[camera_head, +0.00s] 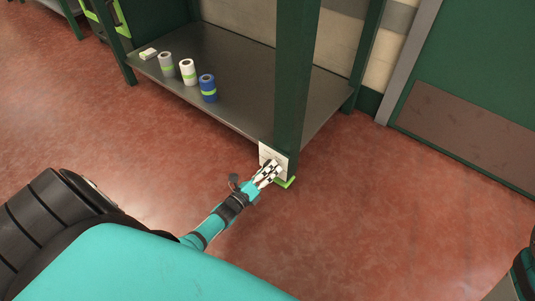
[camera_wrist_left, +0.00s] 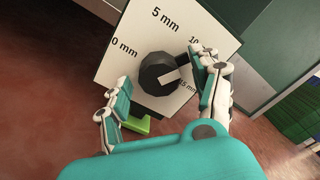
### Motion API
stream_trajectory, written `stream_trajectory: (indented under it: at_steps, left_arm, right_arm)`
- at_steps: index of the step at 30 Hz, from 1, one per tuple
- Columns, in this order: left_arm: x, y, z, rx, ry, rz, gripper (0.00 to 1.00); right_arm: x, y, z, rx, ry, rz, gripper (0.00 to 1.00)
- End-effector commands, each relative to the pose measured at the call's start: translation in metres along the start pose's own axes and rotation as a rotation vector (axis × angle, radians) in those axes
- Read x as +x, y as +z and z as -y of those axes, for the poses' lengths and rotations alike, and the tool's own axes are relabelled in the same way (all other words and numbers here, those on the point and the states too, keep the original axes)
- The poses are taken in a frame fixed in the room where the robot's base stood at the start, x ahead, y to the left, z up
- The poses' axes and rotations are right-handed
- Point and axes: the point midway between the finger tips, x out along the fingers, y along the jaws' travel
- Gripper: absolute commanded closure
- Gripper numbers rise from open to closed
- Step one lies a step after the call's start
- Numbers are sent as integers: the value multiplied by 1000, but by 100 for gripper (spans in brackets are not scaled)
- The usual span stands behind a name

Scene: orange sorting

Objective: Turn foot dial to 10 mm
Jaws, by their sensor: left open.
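The foot dial's white plate (camera_head: 266,150) is at the bottom of the front green table leg in the head view. In the left wrist view the plate (camera_wrist_left: 178,14) carries the marks 0 mm, 5 mm, a partly covered 10 and 15 mm. The black knob (camera_wrist_left: 153,72) sits in its middle. My left gripper (camera_head: 267,174) is open in front of the plate. In the wrist view its fingers (camera_wrist_left: 163,88) are on either side of the knob; contact is unclear.
A green bracket (camera_head: 287,183) sits at the leg's foot. The red floor (camera_head: 390,220) right of the leg is clear.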

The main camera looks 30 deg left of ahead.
Motion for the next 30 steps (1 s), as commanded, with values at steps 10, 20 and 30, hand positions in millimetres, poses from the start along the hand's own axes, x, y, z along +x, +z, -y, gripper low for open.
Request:
stream_trajectory:
  at_steps: [10,20,30]
  left_arm:
    - [-24,0,-1,0,2,-1,35]
    - [-93,0,0,0,2,-1,35]
    - [-120,0,0,0,-1,0,35]
  right_arm:
    - [-1,1,0,0,2,4,60]
    - [0,0,0,0,2,2,60]
    - [0,0,0,1,2,1,60]
